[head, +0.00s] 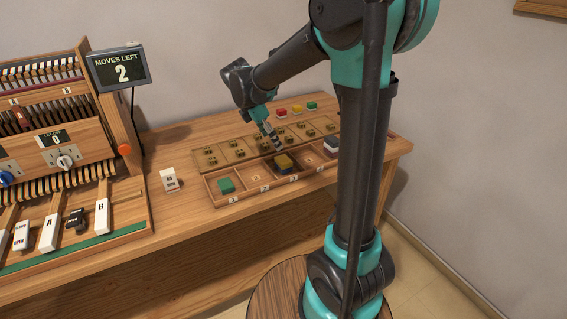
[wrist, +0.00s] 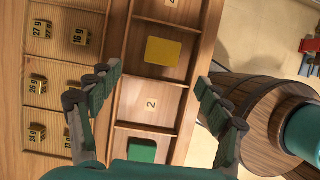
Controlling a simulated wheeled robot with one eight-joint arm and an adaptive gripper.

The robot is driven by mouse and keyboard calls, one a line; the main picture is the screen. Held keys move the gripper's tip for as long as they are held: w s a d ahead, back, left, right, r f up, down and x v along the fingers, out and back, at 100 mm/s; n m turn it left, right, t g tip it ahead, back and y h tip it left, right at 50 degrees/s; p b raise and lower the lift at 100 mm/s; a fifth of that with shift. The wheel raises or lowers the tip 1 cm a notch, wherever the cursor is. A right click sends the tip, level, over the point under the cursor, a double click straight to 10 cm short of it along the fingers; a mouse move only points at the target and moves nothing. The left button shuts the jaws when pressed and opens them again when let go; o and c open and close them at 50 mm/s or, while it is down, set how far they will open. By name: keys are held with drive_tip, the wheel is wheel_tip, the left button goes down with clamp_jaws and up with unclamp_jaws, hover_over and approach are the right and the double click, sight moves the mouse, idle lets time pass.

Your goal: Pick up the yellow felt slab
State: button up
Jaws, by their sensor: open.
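The yellow felt slab (head: 283,161) lies in a compartment of the wooden tray (head: 237,201) on the bench. In the head view something dark shows beneath the slab; I cannot tell what. The wrist view shows the slab (wrist: 163,51) from above, flat and square, beyond the fingertips. My gripper (head: 276,146) hangs above the tray, just up and left of the slab in the head view.
A green slab (head: 226,185) lies in the leftmost compartment; it also shows in the wrist view (wrist: 141,150). A white-and-dark stack (head: 331,146) fills the right compartment. Brass weights (head: 238,153) stand in a rack behind. Low dividers border the slab's compartment.

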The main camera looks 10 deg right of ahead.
sight(282, 160)
drive_tip(key=shift+s+x, duration=0.15)
drive_tip(key=shift+x, duration=2.25)
drive_tip(key=shift+s+x, duration=0.1)
drive_tip(key=shift+x, duration=2.35)
drive_tip(key=shift+s, duration=0.1)
drive_tip(key=c, duration=0.9)
